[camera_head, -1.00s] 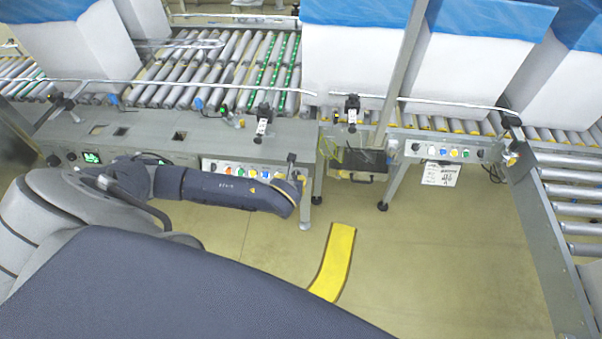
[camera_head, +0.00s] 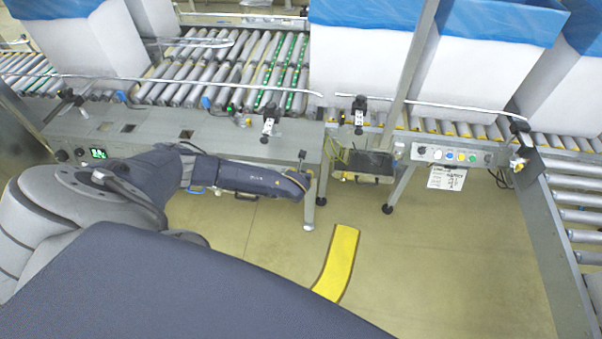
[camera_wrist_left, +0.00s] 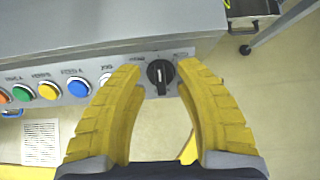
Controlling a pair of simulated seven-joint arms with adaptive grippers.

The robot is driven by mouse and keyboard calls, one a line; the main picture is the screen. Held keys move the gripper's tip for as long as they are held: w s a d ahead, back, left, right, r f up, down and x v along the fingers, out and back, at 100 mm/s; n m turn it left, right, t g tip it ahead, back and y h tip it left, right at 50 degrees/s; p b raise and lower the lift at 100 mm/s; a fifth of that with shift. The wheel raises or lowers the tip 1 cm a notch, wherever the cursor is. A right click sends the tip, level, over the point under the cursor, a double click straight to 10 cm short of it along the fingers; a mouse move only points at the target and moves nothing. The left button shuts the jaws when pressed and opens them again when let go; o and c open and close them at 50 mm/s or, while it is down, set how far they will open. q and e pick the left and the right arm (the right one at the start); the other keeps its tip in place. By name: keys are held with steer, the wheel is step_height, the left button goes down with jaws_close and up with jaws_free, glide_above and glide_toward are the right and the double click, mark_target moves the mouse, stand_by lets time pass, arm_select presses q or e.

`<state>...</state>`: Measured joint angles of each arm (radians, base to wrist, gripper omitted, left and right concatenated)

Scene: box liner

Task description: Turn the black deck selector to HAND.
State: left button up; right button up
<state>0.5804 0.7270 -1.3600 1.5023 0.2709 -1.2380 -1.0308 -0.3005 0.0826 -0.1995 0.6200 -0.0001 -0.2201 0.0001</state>
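The black deck selector (camera_wrist_left: 160,72) is a round knob with a pale pointer line standing nearly upright, at the right end of a grey button panel (camera_wrist_left: 152,88) in the left wrist view. Small labels sit above it on both sides, too blurred to read surely. My left gripper (camera_wrist_left: 159,68) is open, its two yellow fingers on either side of the knob, with gaps visible between. In the head view my left gripper (camera_head: 298,184) is at the right end of the near grey bench, and my arm hides that panel and the selector. My right gripper is not in view.
Blue (camera_wrist_left: 79,87), yellow (camera_wrist_left: 49,91) and green (camera_wrist_left: 23,93) buttons line the panel left of the knob. A second button panel (camera_head: 450,154) with a paper sheet (camera_head: 446,178) stands to the right. Open floor lies before the bench, with a yellow strip (camera_head: 338,262).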

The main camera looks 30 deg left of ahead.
arm_select(q)
steer(key=shift+w+a+f, duration=0.15)
steer(key=shift+w+f, duration=0.2)
steer(key=shift+f, duration=0.05)
jaws_close()
